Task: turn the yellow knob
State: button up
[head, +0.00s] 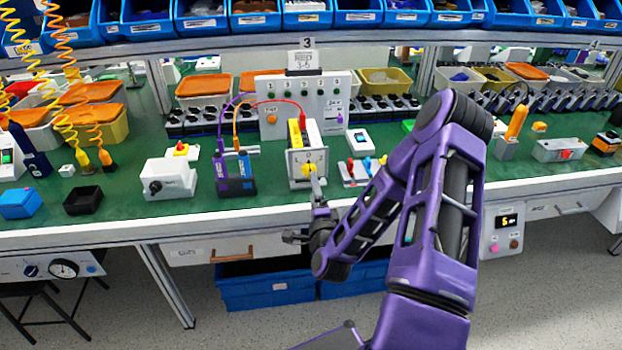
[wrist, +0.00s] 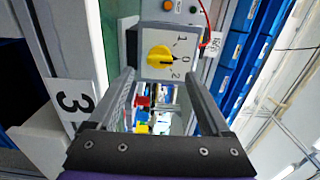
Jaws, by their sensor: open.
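The yellow knob (head: 308,168) is on the front face of a white box (head: 295,171) on the green bench. In the wrist view the knob (wrist: 159,58) sits on a pale dial plate (wrist: 150,71) marked 1, 0 and 2, and its pointed side appears to face the 0. My gripper (head: 315,180) is in front of the box, close to the knob. In the wrist view my gripper (wrist: 158,76) is open, with one finger on each side of the dial and the knob between their lines. No contact with the knob is visible.
A grey panel with a red cable (head: 300,105) rises behind. A white switch box (head: 168,180) is farther left.

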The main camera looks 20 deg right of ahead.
aim_at(309, 170)
jog(key=x, duration=0.5)
jog(key=shift+w+d, duration=0.1)
jog(key=shift+w, duration=0.2)
grip_shut()
